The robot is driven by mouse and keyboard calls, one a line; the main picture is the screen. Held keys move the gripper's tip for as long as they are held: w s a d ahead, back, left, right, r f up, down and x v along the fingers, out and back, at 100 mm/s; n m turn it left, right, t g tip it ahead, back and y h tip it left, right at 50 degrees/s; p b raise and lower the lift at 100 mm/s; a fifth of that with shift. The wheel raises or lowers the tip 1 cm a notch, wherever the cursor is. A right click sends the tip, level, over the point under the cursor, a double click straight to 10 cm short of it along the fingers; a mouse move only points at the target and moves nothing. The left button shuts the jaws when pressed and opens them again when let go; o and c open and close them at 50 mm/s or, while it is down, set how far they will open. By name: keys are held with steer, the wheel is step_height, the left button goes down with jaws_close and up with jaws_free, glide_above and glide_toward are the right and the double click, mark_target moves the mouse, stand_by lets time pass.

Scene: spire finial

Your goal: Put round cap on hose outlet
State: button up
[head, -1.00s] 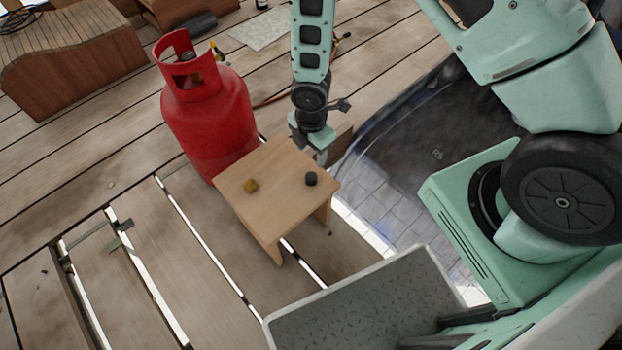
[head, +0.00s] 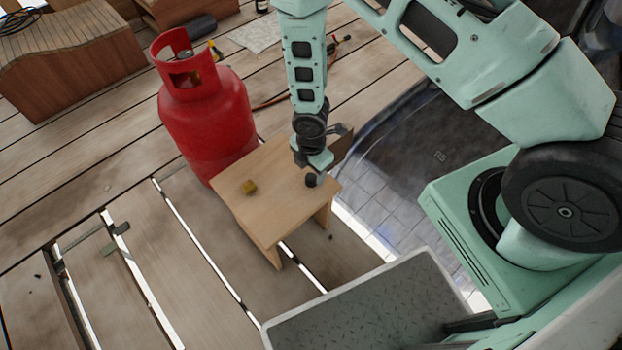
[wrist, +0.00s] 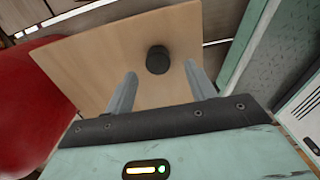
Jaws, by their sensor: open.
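A small round black cap (head: 311,180) stands on a light wooden stool (head: 272,212), near its right corner. It also shows in the wrist view (wrist: 158,60), just beyond and between my two fingertips, apart from them. My gripper (head: 313,166) is open and empty, close above the stool beside the black cap. A small brass-coloured piece (head: 248,187) lies on the stool to the left. A thin orange hose (head: 272,103) runs on the deck behind my arm; I cannot clearly make out its outlet.
A red gas cylinder (head: 207,120) stands close to the stool's left side and also shows in the wrist view (wrist: 35,105). The plank deck has open gaps. A grey metal-edged tray-like platform (head: 375,305) lies in front. The stool's middle is clear.

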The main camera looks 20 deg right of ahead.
mark_target(311, 176)
step_height(311, 176, down, 4)
steer(key=shift+w+f+b, duration=0.1)
steer(key=shift+w+b, duration=0.05)
steer(key=shift+b, duration=0.45)
steer(key=c, duration=1)
step_height(311, 176, up, 10)
steer(key=p, duration=0.3)
